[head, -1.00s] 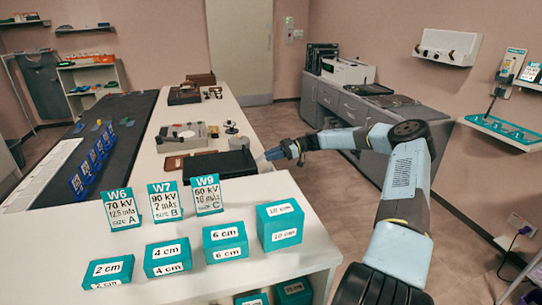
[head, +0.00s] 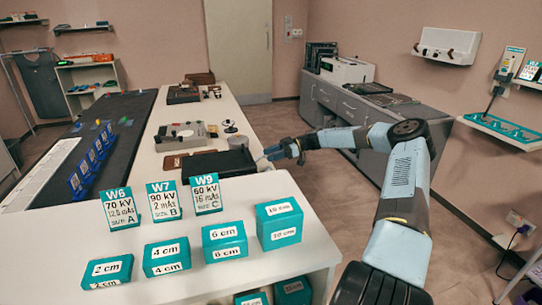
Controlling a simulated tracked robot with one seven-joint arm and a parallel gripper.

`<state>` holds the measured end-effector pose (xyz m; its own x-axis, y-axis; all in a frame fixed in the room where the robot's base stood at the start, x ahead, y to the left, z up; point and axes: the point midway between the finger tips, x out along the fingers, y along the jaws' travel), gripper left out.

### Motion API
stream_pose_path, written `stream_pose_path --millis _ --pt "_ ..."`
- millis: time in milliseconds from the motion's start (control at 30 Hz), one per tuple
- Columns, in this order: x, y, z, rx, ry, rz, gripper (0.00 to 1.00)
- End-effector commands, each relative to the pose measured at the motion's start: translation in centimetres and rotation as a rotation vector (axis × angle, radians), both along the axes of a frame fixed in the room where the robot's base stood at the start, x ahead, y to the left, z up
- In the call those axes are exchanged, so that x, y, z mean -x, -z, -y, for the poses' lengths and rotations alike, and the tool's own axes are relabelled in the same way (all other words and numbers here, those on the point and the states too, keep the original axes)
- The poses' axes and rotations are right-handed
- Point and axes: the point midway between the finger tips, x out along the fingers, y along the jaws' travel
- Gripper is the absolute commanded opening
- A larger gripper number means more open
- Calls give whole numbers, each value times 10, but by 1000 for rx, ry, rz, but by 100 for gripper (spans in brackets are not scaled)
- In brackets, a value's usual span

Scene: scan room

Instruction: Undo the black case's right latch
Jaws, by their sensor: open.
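The black case (head: 218,163) lies on the white bench, behind the row of teal cards. It looks shut, and its right end is close to my gripper. My gripper (head: 265,156) comes in from the right and is open, with its fingertips at the case's right edge. I cannot tell whether they touch it. The right latch is too small to make out, and the fingertips are partly lost against the bench edge.
Teal cards W6 (head: 121,209), W7 (head: 164,202) and W9 (head: 206,195) and labelled teal blocks (head: 279,224) stand on the near counter. A grey device (head: 182,136) sits behind the case. Open floor lies right of the bench.

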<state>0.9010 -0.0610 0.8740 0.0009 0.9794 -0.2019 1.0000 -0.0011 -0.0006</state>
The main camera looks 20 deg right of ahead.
Motion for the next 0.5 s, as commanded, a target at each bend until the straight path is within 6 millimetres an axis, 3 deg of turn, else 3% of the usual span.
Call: stream_pose_path --millis 500 --pt "-1 -17 90 2 4 0 51"
